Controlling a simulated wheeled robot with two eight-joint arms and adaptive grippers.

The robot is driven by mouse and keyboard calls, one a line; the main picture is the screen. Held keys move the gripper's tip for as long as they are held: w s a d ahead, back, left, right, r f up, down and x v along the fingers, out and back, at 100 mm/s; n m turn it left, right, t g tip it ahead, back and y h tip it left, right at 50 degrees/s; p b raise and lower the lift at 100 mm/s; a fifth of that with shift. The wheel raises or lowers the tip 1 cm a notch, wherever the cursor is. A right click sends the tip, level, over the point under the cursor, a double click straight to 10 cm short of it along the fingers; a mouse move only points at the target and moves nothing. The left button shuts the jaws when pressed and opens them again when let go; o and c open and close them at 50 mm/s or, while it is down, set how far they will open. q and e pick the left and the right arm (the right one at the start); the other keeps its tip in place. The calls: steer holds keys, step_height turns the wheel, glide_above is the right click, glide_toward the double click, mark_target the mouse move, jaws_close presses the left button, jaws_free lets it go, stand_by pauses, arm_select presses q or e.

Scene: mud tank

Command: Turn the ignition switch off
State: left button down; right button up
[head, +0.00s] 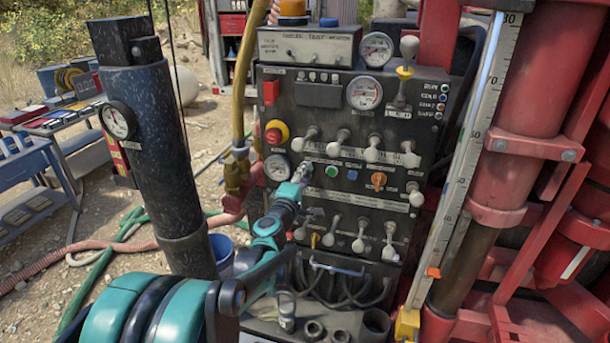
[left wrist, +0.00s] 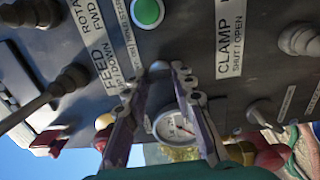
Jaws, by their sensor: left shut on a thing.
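The black control panel (head: 337,205) stands in the middle of the head view. My left gripper (head: 303,172) is at the panel face, just left of the green button (head: 331,171). In the left wrist view its fingertips (left wrist: 165,72) are close together on a small grey piece (left wrist: 160,66), which I take to be the ignition switch. The green button also shows in the left wrist view (left wrist: 147,12), above the fingertips. The fingers cover most of the switch, so I cannot read its position. My right gripper does not show.
Lever rows lie above and below. A dark post (head: 155,165) stands at left, a red mast (head: 530,120) at right.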

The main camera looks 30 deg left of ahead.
arm_select(q)
steer(key=c, duration=1.3)
jaws_free()
steer(key=shift+o, duration=0.2)
steer(key=v, duration=1.2)
